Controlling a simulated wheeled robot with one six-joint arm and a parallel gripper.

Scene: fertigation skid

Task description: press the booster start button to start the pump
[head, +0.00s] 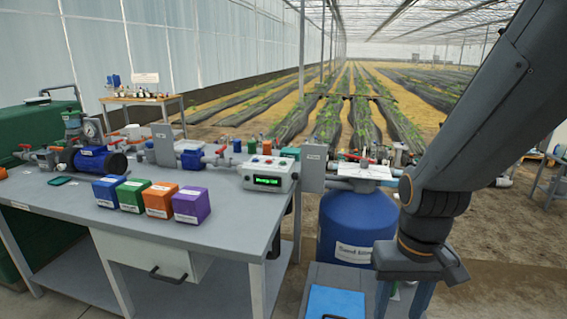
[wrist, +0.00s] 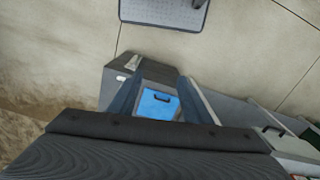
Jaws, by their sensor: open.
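A pale control box (head: 269,178) with a lit green display stands near the right end of the grey workbench in the head view. Small buttons or knobs show on its top and front, but their labels are too small to read, so I cannot tell which is the booster start button. A blue pump motor (head: 101,160) lies at the left of the bench. My gripper (head: 403,298) hangs low at the right, pointing down, well apart from the control box. In the wrist view my gripper (wrist: 162,80) is open, with nothing visible between its fingers.
Blue, green, orange and purple blocks (head: 190,205) line the front of the bench. A blue tank (head: 355,228) stands right of the bench. A blue panel with a dark handle (head: 335,302) lies below, also in the wrist view (wrist: 158,104).

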